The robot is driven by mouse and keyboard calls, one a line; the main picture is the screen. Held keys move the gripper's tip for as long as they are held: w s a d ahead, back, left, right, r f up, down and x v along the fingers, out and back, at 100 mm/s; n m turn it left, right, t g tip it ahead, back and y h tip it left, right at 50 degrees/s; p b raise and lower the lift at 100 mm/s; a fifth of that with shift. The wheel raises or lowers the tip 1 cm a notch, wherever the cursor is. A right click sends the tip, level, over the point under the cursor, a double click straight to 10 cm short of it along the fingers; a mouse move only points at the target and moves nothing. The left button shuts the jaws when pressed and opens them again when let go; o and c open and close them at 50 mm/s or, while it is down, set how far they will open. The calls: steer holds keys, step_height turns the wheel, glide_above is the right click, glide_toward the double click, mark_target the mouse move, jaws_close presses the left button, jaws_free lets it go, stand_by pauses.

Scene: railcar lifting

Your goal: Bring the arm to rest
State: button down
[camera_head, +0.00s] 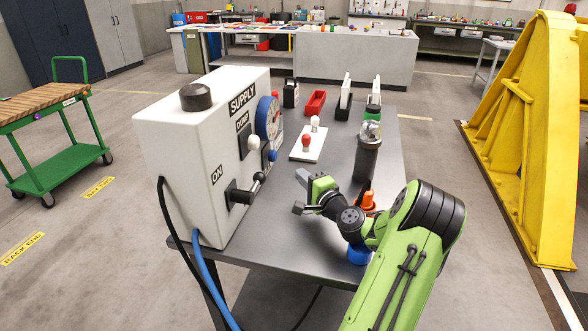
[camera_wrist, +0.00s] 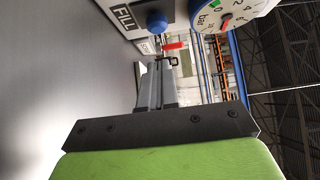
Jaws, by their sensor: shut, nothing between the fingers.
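My gripper (camera_head: 303,191) is at the end of my green and black arm, low over the grey table (camera_head: 262,246), in front of the white supply box. Its fingers are shut with nothing held. In the wrist view the fingers (camera_wrist: 158,82) point away from the camera, alongside the box's front with its "FILL" label. The arm is bent and reaches in from the lower right. The white supply box (camera_head: 198,135) stands at the table's left with a black lever (camera_head: 243,192) by "ON" and a pressure gauge (camera_head: 268,118), also in the wrist view (camera_wrist: 230,15).
A dark cylinder (camera_head: 367,160) and an orange item (camera_head: 367,199) stand close by my arm. A white plate (camera_head: 308,144) with red and white knobs lies behind the gripper. A yellow frame (camera_head: 540,130) is at right, a green cart (camera_head: 60,160) at left. Floor between is clear.

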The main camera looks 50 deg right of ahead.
steer(key=shift+v, duration=1.55)
